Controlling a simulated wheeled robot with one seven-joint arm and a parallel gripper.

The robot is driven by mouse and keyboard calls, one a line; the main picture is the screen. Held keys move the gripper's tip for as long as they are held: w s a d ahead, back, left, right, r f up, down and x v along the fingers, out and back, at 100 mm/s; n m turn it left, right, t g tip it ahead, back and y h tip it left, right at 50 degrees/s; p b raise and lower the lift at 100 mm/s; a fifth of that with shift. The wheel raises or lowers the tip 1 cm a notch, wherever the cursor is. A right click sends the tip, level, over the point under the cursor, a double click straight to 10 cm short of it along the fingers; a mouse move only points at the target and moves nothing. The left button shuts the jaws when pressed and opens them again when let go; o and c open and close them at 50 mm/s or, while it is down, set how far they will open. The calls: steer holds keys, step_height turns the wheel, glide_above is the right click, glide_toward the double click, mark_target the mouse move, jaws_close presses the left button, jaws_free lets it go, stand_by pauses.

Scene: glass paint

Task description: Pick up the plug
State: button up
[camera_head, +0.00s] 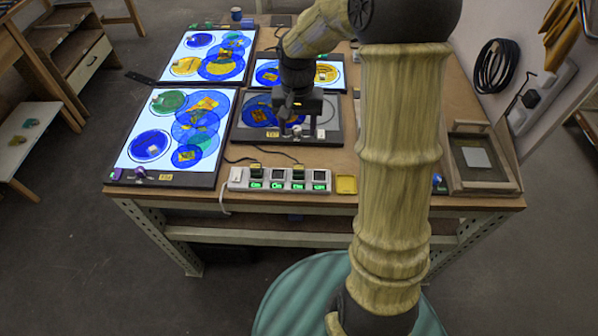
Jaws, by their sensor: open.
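A white power strip (277,188) lies along the table's front edge, with several sockets and green displays. Two small dark plug-like pieces sit on its back side, one left of centre (257,168) and one to its right (298,168). I cannot tell which is the task's plug. My gripper (291,129) points down over the dark, unlit light panel (325,133), behind the strip and apart from it. It is open, with no object visible between its fingers. The gripper partly hides the panel.
Lit light panels with blue, yellow and green discs stand at the left (221,176) and back (247,31). A wooden tray (510,178) is at the right. Cables (240,158) run behind the strip. My arm hides the table's right middle.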

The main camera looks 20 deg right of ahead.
steer(key=p, duration=0.2)
glide_toward(298, 167)
step_height(298, 167, down, 5)
steer(key=shift+w+f, duration=0.1)
steer(key=shift+w, duration=0.05)
steer(key=shift+f, duration=0.1)
steer(key=shift+s, duration=0.2)
steer(key=shift+a, duration=0.15)
steer(key=shift+s+f, duration=0.2)
steer(key=shift+f, duration=0.5)
steer(key=shift+w+d+f+p, duration=0.1)
steer(key=shift+f+p, duration=0.25)
steer(key=shift+f, duration=0.6)
steer(key=shift+w+d+f+p, duration=0.1)
steer(key=shift+f+p, duration=0.2)
steer(key=shift+f, duration=0.65)
